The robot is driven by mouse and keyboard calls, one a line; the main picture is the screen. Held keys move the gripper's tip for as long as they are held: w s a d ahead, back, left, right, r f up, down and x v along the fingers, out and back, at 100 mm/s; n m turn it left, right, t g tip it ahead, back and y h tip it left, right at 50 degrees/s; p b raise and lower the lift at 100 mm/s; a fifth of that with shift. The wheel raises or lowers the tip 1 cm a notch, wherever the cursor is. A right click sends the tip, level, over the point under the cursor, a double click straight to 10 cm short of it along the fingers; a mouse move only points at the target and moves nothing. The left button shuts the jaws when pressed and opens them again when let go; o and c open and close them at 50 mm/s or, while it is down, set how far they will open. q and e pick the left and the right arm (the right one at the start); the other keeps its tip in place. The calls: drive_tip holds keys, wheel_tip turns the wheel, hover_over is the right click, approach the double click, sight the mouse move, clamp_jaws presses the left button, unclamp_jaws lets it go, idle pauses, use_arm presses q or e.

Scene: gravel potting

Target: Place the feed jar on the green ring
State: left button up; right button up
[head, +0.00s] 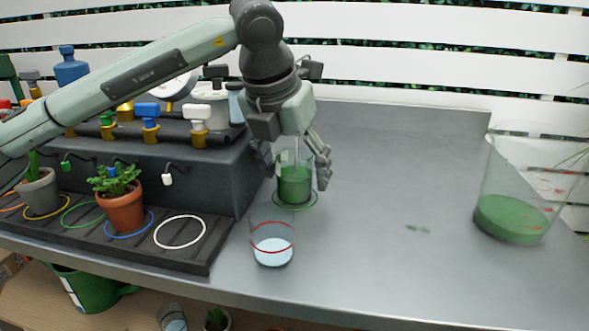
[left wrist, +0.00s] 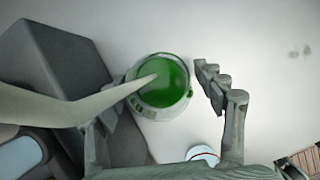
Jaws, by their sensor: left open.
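In the left wrist view the jar (left wrist: 160,92) is seen from above. One finger (left wrist: 215,88) stands apart to its right, with a gap. A pale tapered shape (left wrist: 90,105) reaches across the jar from the left; I cannot tell what it is. My right gripper is not in view.
A glass with a red band (head: 272,246) stands just in front of the jar. A large beaker with green contents (head: 512,218) is at the right. A dark rack with potted plants (head: 122,207) and a white ring (head: 180,232) is at the left. The bench between jar and beaker is mostly clear.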

use_arm(q)
drive_tip(key=shift+r, duration=0.1)
drive_tip(key=v, duration=1.2)
idle(1.8)
